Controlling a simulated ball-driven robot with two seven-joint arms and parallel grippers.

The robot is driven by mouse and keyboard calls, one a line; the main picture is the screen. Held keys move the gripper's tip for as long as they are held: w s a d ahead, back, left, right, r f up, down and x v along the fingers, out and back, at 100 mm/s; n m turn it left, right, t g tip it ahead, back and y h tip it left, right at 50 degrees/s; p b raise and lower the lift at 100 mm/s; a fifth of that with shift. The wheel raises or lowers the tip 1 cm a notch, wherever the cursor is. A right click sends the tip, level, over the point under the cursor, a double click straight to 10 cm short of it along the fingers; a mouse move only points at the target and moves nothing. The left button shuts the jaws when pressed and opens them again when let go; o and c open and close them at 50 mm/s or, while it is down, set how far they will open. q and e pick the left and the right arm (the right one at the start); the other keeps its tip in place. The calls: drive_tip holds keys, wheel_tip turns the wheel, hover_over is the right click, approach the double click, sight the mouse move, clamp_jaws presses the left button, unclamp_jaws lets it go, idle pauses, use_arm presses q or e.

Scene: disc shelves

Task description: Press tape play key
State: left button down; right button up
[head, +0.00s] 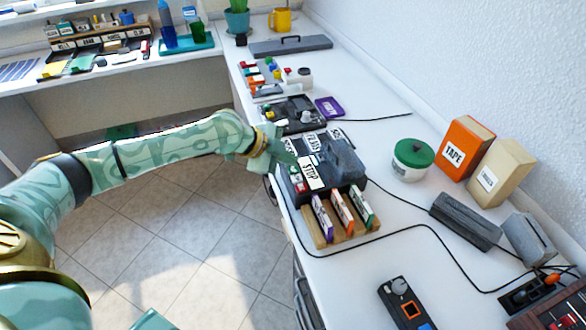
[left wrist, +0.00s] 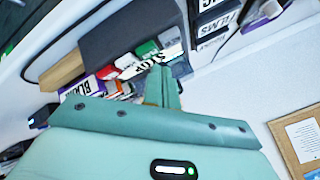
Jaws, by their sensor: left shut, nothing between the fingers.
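The tape player (head: 346,162) is a dark grey box on the white counter, with label cards reading STOP and FILMS on or beside it. A red key and a green key (head: 296,177) show at its left front.
A wooden rack (head: 318,238) of labelled cassettes stands in front of the player. A black cable (head: 409,224) runs across the counter. A green-lidded jar (head: 412,160), an orange TAPE box (head: 466,148) and a beige box (head: 500,172) stand to the right. Another dark device (head: 290,113) lies behind.

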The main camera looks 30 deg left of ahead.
sight(288, 170)
use_arm(q)
drive_tip(key=shift+f, duration=0.4)
use_arm(e)
drive_tip(key=shift+f, duration=0.1)
use_arm(q)
drive_tip(key=shift+f, duration=0.4)
use_arm(e)
drive_tip(key=shift+s+f, duration=0.1)
drive_tip(key=shift+f, duration=0.05)
idle(0.4)
use_arm(q)
drive_tip(key=shift+r, duration=0.1)
drive_tip(key=shift+r+p, duration=0.45)
drive_tip(key=shift+r, duration=0.3)
use_arm(e)
drive_tip(key=shift+w+r, duration=0.3)
drive_tip(key=shift+r, duration=0.35)
